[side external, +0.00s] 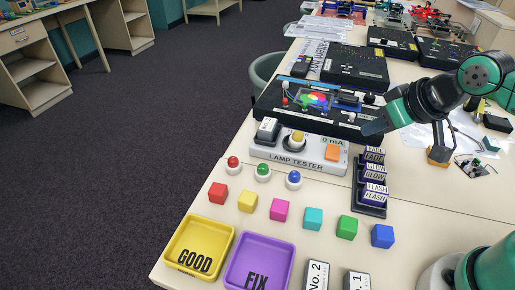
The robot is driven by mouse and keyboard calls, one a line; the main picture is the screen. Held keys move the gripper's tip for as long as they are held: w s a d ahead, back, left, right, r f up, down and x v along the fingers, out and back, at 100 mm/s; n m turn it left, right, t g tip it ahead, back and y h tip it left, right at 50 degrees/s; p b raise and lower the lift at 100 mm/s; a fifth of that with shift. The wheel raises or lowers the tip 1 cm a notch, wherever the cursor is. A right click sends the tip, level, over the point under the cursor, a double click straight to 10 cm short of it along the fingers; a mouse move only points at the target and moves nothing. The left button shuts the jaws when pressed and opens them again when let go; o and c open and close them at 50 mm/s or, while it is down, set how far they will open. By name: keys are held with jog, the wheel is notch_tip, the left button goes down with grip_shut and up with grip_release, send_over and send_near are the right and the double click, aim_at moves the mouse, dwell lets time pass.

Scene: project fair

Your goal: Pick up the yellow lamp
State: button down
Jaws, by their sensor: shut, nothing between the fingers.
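The yellow lamp (297,136) has a yellow dome on a pale base and stands upright on the white lamp tester (275,156), near its middle. My gripper (374,127) is shut and empty. It appears to the right of the yellow lamp and apart from it, in front of the black box's right end in the picture. Its fingertips are small and dark, so their exact height is hard to tell.
Red (233,161), green (263,169) and blue (293,177) lamps stand before the tester. Several coloured cubes form a row nearer, above yellow GOOD (224,233) and purple FIX (285,247) trays. A black label rack (374,212) is right of the tester; a black control box (265,103) stands behind.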

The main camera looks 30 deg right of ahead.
jog(key=shift+c, duration=1.5)
grip_release()
jog(key=n+g+y, duration=0.2)
jog(key=n+g, duration=0.3)
jog(key=n, duration=0.4)
send_over(300, 132)
jog(key=s+d, duration=0.1)
notch_tip(300, 132, down, 4)
jog(key=shift+s+f, duration=0.1)
jog(key=shift+x, duration=2.6)
